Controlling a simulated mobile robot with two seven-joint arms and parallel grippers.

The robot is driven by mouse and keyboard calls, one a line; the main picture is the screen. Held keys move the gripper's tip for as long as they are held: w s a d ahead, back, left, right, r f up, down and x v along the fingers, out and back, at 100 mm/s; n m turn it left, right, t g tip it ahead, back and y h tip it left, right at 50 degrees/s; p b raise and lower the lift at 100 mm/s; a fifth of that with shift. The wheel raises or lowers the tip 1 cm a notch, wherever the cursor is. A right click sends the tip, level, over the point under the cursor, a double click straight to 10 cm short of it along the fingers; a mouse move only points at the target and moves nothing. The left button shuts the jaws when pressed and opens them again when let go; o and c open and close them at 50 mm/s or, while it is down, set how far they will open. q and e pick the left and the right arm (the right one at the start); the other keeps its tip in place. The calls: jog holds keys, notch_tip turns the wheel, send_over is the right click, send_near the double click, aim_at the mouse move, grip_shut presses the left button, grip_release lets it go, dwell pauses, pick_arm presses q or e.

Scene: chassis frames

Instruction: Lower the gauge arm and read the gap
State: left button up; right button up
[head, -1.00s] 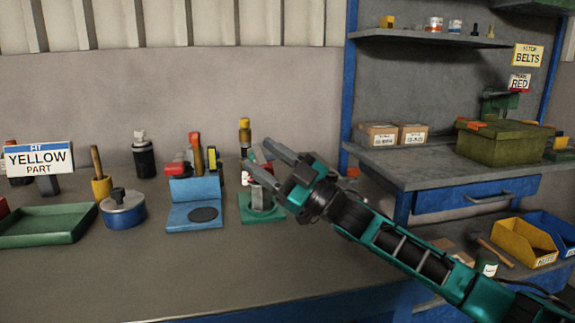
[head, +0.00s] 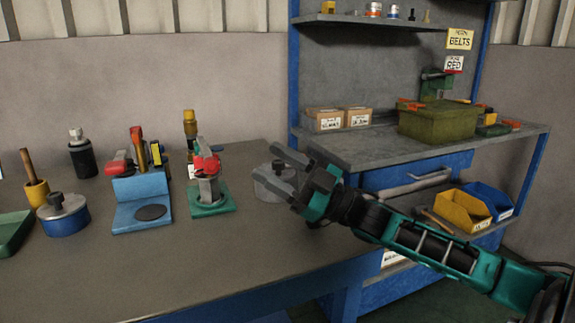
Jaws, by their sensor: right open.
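A small stand with a green base (head: 212,206), a grey post and a red top piece (head: 207,162) is upright on the workbench; it looks like the gauge, with its red arm raised. Beside it on the left is a blue L-shaped fixture (head: 143,189) with a dark disc (head: 151,212) on its foot. I cannot make out any gap reading. My right gripper (head: 268,168) is open and empty, to the right of the green stand and apart from it. My left gripper is out of view.
A grey round pot (head: 266,190) is partly hidden behind my right gripper. A blue lidded pot (head: 63,216), a yellow cup (head: 37,193) and a black spray can (head: 83,157) stand at left. A shelf unit with a green box (head: 437,124) is at right. The bench front is clear.

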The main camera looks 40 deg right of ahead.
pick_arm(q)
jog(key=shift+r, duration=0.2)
pick_arm(e)
jog(key=shift+s+d, duration=0.6)
jog(key=shift+s, duration=0.2)
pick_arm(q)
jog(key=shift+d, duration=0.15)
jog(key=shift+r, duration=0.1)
